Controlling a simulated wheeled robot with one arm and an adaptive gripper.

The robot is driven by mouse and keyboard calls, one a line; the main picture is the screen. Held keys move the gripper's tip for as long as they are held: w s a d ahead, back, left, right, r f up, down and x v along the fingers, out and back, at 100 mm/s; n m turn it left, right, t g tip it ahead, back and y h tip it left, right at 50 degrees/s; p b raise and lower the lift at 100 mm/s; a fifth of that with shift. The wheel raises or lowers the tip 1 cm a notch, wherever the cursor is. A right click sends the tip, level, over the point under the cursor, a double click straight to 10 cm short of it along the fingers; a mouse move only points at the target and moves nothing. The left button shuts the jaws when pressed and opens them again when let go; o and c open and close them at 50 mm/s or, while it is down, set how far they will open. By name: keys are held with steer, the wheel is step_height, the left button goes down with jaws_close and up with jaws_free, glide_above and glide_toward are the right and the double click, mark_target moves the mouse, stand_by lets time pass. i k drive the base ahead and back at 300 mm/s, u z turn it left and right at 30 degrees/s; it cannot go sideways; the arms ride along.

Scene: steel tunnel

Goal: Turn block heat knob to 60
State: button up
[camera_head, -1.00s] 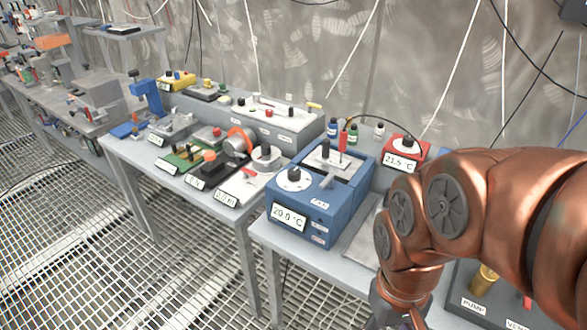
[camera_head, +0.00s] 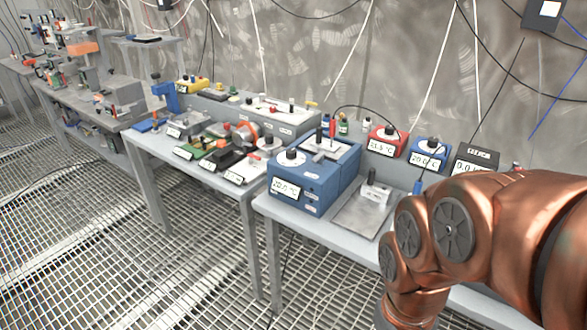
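The blue block heater (camera_head: 312,178) stands on the near grey table. Its front display reads about 20.0 °C. A white round dial with a black knob (camera_head: 291,155) sits on its top near the front left corner. The exact knob angle is too small to read. My copper-coloured arm fills the lower right of the view, apart from the heater. My gripper is outside the picture, below the arm's visible end.
A flat metal plate (camera_head: 362,211) with a small block lies right of the heater. A red meter (camera_head: 387,141) and a blue meter (camera_head: 428,153) stand behind, with cables. The left table (camera_head: 160,158) carries several small devices. Grated floor lies open in front.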

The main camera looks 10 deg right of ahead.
mark_target(291, 153)
steer(key=z, duration=0.2)
steer(key=k, duration=0.4)
steer(key=u, duration=1.3)
steer(key=i, duration=1.7)
steer(key=z, duration=0.85)
steer(key=i, duration=0.25)
steer(key=z, duration=0.3)
